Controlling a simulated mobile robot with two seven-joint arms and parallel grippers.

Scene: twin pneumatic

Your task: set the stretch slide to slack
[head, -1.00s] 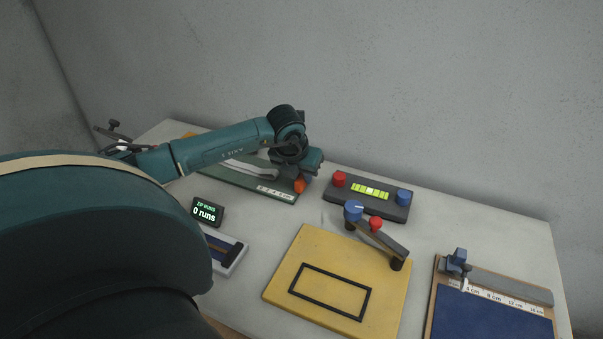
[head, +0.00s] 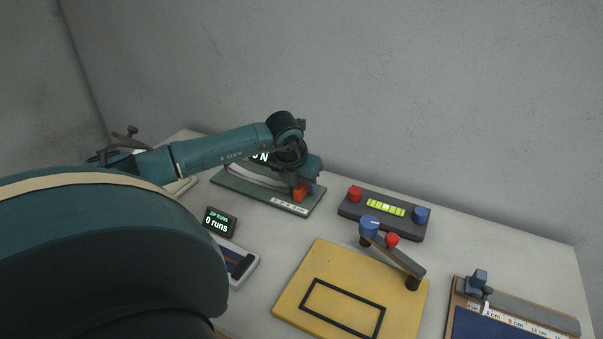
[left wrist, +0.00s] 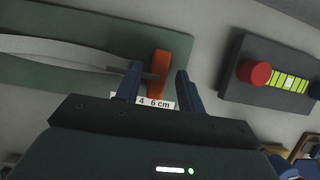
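The stretch slide is a green board (head: 240,190) with a pale curved band (head: 255,178), an orange slider (head: 300,192) and a cm scale (head: 289,206) at its front right edge. My left gripper (head: 306,182) is down at the slider. In the left wrist view the orange slider (left wrist: 159,75) stands between the two fingers of my left gripper (left wrist: 158,84), with a small gap on each side. The gripper is open around it. The scale (left wrist: 155,102) shows "4" and "6 cm" and is partly hidden by the gripper. My right gripper is out of view.
A dark box with a red knob (head: 355,193), a yellow-green level and a blue knob (head: 421,215) stands close on the right. A yellow board (head: 330,270) with a lever, a run counter (head: 219,221) and a blue ruler board (head: 500,325) are nearer. My arm hides part of a display.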

